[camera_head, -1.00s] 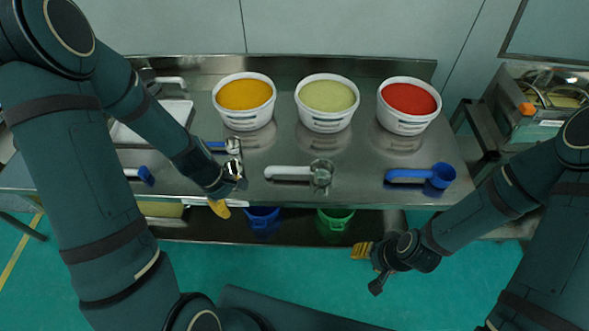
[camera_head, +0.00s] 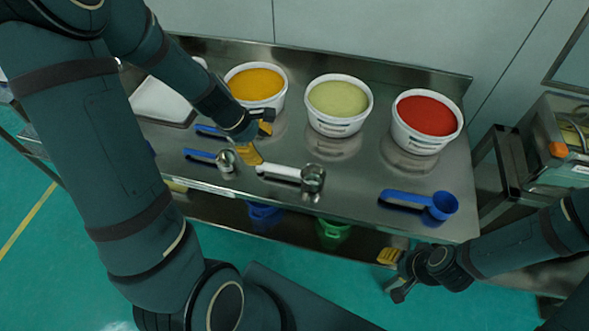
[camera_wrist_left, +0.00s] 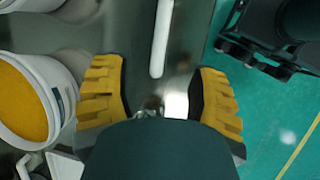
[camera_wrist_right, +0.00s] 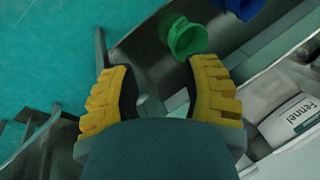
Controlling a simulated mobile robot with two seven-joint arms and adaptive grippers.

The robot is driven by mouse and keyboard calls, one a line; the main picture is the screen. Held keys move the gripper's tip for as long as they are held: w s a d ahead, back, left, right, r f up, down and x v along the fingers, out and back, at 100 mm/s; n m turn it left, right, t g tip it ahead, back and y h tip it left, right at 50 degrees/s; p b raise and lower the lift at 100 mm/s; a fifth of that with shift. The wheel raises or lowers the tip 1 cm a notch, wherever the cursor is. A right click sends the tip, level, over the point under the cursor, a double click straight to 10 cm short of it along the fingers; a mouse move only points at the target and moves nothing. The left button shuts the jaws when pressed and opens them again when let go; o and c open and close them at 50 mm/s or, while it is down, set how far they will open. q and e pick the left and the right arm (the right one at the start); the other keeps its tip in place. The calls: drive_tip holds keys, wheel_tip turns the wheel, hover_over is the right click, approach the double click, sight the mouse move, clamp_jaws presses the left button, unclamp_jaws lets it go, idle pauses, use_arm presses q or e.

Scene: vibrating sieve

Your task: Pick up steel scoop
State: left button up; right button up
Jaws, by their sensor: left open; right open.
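The steel scoop (camera_head: 313,179) lies on the steel table, its pale handle (camera_head: 280,171) pointing left. My left gripper (camera_head: 257,140) is open and empty above the table, beside the handle's left end. In the left wrist view the pale handle (camera_wrist_left: 162,38) runs in from the top, its end between the open yellow fingers (camera_wrist_left: 156,85), with no contact visible. My right gripper (camera_head: 393,275) is open and empty beyond the table's front edge. It also shows open in the right wrist view (camera_wrist_right: 156,90).
Tubs of orange (camera_head: 256,83), pale green (camera_head: 338,98) and red (camera_head: 427,115) powder stand behind. A blue-handled scoop with a steel cup (camera_head: 226,160) lies left, a blue scoop (camera_head: 442,206) right. Another blue handle (camera_head: 210,130) is partly hidden. A green bucket (camera_head: 333,232) is below.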

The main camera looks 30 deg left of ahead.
sight(280, 168)
use_arm(q)
drive_tip(key=b+x, duration=0.3)
drive_tip(key=x, duration=0.5)
drive_tip(key=shift+s+f, duration=0.1)
drive_tip(key=shift+f, duration=0.1)
drive_tip(key=b+x, duration=0.2)
drive_tip(key=x, duration=0.2)
drive_tip(key=shift+f+b, duration=0.3)
drive_tip(key=shift+f, duration=0.1)
drive_tip(key=shift+d+f, duration=0.15)
drive_tip(key=shift+f, duration=0.1)
drive_tip(key=shift+r, duration=0.1)
drive_tip(key=shift+c, duration=0.4)
clamp_jaws()
